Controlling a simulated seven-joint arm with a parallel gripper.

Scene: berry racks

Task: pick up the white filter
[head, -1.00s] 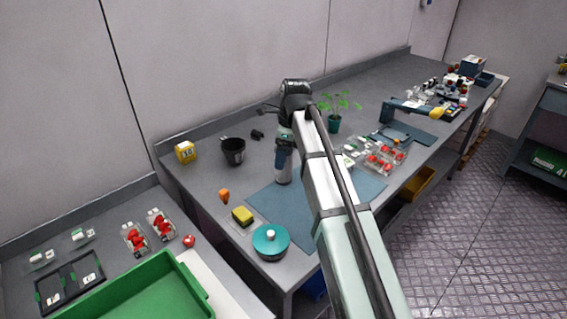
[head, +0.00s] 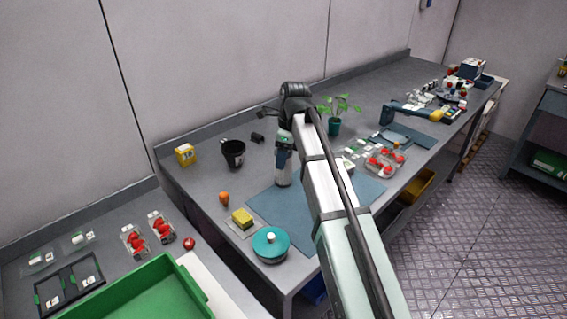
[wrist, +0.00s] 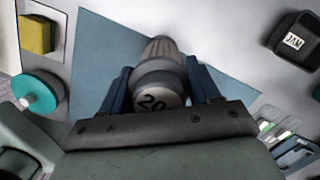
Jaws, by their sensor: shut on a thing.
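In the head view my gripper (head: 284,160) points down at the back left edge of the blue mat (head: 262,205), and the filter's pale lower part (head: 284,179) shows below the fingers. I cannot tell whether its base touches the bench.
A yellow sponge (head: 242,217), a teal lidded pot (head: 270,243) and an orange item (head: 224,198) lie left of the mat. A black cup (head: 233,153) stands behind. Clear berry boxes (head: 383,162) sit right of my arm.

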